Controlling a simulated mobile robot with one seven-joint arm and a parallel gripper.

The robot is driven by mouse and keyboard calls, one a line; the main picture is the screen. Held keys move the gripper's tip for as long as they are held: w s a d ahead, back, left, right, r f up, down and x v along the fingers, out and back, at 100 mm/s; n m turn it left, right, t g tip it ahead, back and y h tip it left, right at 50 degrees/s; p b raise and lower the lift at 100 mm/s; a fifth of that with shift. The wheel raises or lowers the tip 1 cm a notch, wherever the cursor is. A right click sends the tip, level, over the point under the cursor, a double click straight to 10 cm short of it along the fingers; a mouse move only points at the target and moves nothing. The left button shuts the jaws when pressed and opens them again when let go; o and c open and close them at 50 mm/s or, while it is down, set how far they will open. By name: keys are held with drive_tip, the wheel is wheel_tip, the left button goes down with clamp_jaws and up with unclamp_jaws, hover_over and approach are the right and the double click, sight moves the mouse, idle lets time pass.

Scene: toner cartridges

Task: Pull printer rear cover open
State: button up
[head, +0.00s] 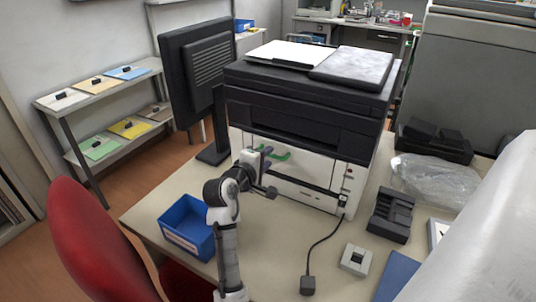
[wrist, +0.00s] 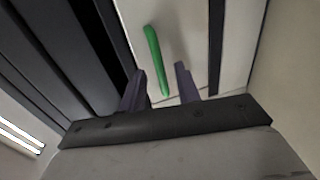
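The printer (head: 300,121) stands on the table, dark on top with a white lower body. Its white panel (head: 310,190) faces the camera and looks shut. A green handle (head: 283,156) sits on that side and shows as a green bar in the wrist view (wrist: 154,55). My gripper (head: 266,158) is close to the panel, at the green handle. In the wrist view, its two purple fingers (wrist: 160,72) are apart, with the lower end of the green bar between them. I cannot tell whether either finger touches the bar.
A blue bin (head: 188,228) stands left of my arm, and a monitor (head: 200,75) is behind it. A black cable with a plug (head: 308,285), a black cartridge (head: 391,215) and a plastic bag (head: 435,180) lie to the right. A red chair (head: 95,245) is front left.

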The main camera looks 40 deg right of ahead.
drive_tip(key=shift+x, duration=0.8)
clamp_jaws()
